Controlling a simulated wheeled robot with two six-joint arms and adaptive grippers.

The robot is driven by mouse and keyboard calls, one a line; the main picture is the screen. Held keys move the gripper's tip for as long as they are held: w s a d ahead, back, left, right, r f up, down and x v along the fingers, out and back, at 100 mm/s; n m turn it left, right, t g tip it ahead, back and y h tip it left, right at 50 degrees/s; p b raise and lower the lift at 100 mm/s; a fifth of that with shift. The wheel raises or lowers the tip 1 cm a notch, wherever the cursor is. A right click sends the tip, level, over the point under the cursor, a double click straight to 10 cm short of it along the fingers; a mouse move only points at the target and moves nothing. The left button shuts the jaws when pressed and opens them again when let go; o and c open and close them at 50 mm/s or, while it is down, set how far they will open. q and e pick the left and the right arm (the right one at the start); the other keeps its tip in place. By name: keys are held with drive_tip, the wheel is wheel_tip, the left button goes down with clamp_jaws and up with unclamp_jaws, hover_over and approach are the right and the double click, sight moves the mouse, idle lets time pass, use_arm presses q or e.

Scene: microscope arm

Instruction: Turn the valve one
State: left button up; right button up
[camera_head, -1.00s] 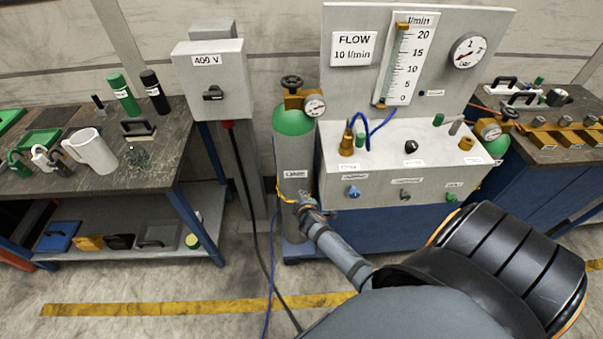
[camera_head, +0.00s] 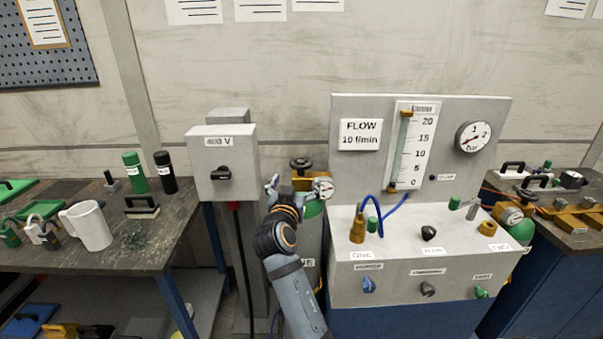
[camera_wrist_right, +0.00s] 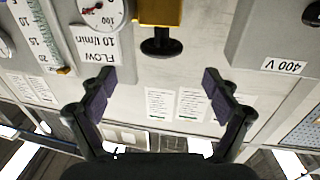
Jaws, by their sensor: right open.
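The black handwheel valve (camera_head: 301,163) sits on top of the left gas cylinder (camera_head: 313,225), above a brass fitting (camera_head: 308,181) with a round gauge (camera_head: 323,188). The cylinder's label, ending in "NE" (camera_head: 308,262), is partly hidden by my right arm. My right gripper (camera_head: 296,186) is just below and in front of the handwheel. In the right wrist view, which is upside down, the handwheel (camera_wrist_right: 161,47) lies beyond the gap between the spread fingers (camera_wrist_right: 160,80). The fingers are open, empty and apart from it. My left gripper is out of view.
A grey 400 V box (camera_head: 225,185) stands close left of the valve. The flow panel (camera_head: 350,170) and a console with knobs (camera_head: 400,268) stand close right. A second cylinder (camera_head: 521,231) is further right. A bench (camera_head: 165,235) with a white jug (camera_head: 90,226) is at left.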

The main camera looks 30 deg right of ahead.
sight(301, 165)
drive_tip(key=p+x, duration=0.3)
drive_tip(key=x, duration=0.6)
drive_tip(key=shift+w+d, duration=0.15)
drive_tip(key=shift+w, duration=0.1)
drive_tip(key=shift+w+d+f, duration=0.1)
drive_tip(key=shift+w+d, duration=0.25)
drive_tip(key=shift+w, duration=0.1)
